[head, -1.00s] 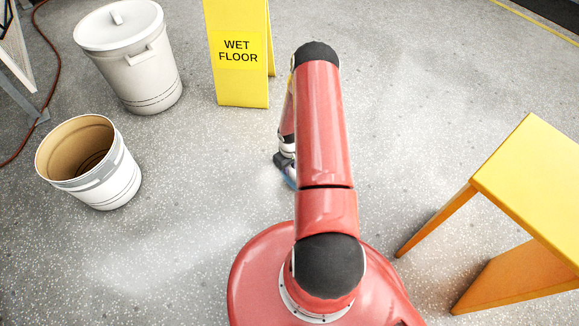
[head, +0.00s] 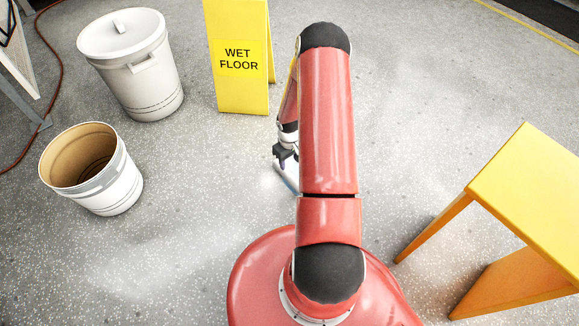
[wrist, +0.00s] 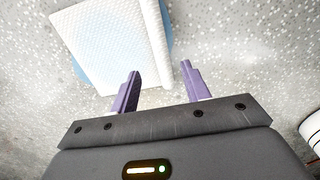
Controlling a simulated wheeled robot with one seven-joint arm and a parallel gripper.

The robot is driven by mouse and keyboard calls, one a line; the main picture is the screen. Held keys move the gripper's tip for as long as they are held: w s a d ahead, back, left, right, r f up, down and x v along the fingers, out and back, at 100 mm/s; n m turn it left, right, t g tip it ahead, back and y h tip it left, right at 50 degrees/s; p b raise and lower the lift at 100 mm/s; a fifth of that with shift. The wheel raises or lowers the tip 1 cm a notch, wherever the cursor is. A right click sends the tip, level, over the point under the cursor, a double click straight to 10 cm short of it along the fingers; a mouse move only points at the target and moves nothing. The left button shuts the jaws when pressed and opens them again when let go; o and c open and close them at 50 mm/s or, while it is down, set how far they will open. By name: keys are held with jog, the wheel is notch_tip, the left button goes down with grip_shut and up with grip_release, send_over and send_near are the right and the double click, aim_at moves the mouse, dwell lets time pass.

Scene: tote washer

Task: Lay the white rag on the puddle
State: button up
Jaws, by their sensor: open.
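The white rag (wrist: 112,45) lies flat on the floor in the wrist view, with a quilted texture and a raised fold along its right side. Pale blue puddle (wrist: 78,69) shows at its left edge and beyond its right edge; the rag covers the rest that is in view. My gripper (wrist: 161,82) is open and empty, its two purple fingers apart, just off the rag's near right edge. In the head view my gripper (head: 286,160) is above the rag (head: 284,174), which is mostly hidden by my arm.
A yellow wet floor sign (head: 238,85) stands beyond my gripper. A lidded white bin (head: 140,85) and an open white bucket (head: 115,195) stand at left. A yellow step stool (head: 530,190) stands at right. The floor between is clear.

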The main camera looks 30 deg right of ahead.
jog(key=a+r+t+h, duration=0.1)
jog(key=a+r, duration=0.2)
jog(key=r, duration=0.8)
jog(key=s+a+r, duration=0.1)
jog(key=a+r, duration=0.1)
jog(key=r, duration=0.9)
jog(key=a+r+t+h, duration=0.1)
jog(key=a+r, duration=0.2)
jog(key=r, duration=0.7)
jog(key=s+a+r+t+y, duration=0.1)
jog(key=s+a+r, duration=0.5)
jog(key=s, duration=0.3)
jog(key=s+a+r+t+y, duration=0.1)
jog(key=s+a+r+t, duration=0.1)
jog(key=s+a+r, duration=0.5)
jog(key=s+r, duration=0.2)
jog(key=s, duration=0.1)
jog(key=shift+s+r+m+t, duration=0.2)
jog(key=shift+m+t, duration=0.1)
jog(key=shift+m, duration=0.1)
notch_tip(320, 180, up, 6)
jog(key=p, duration=0.6)
